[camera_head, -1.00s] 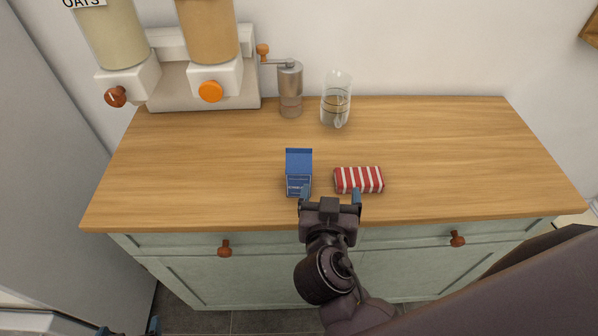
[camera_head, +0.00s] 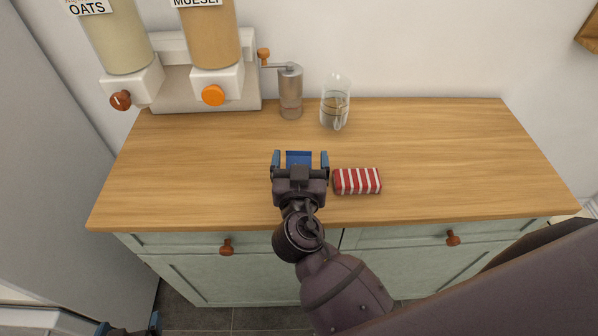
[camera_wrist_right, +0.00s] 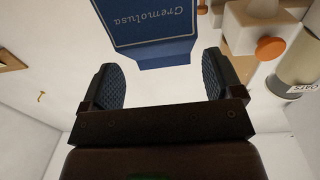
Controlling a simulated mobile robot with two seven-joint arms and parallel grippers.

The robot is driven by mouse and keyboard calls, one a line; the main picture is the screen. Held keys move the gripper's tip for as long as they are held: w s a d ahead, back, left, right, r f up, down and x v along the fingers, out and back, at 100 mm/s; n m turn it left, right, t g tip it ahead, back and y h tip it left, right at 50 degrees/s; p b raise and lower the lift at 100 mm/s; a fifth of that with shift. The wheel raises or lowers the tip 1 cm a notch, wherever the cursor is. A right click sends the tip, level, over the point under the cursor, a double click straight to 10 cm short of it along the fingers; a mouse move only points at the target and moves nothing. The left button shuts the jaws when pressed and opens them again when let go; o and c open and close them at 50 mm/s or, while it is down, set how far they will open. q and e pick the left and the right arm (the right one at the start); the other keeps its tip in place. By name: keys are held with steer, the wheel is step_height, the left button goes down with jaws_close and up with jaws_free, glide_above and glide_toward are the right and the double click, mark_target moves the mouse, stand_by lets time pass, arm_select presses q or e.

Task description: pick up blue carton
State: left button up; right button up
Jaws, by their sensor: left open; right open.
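The blue carton (camera_head: 299,158) stands on the wooden counter, mostly hidden behind my right gripper in the head view. In the right wrist view the carton (camera_wrist_right: 150,30) shows pale lettering and lies just beyond the fingertips, roughly between their lines. My right gripper (camera_head: 300,160) is open, with one blue fingertip on each side of the carton in the head view; it also shows in the right wrist view (camera_wrist_right: 164,75). I cannot tell if a finger touches the carton. My left gripper (camera_head: 130,328) is only partly in view at the bottom left, away from the counter.
A red-and-white striped packet (camera_head: 357,181) lies close to the right of the gripper. A glass jug (camera_head: 335,104) and a grinder (camera_head: 290,92) stand behind. Cereal dispensers (camera_head: 215,80) stand at the back left. The right side of the wooden counter (camera_head: 460,150) is clear.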

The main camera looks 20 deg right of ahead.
mark_target(299, 152)
steer(key=p+x, duration=0.1)
steer(key=x, duration=0.2)
steer(key=shift+w+a+r, duration=0.1)
steer(key=shift+w+r, duration=0.1)
steer(key=shift+w, duration=0.4)
steer(key=shift+f, duration=0.1)
steer(key=c, duration=1.4)
steer(key=shift+c, duration=0.3)
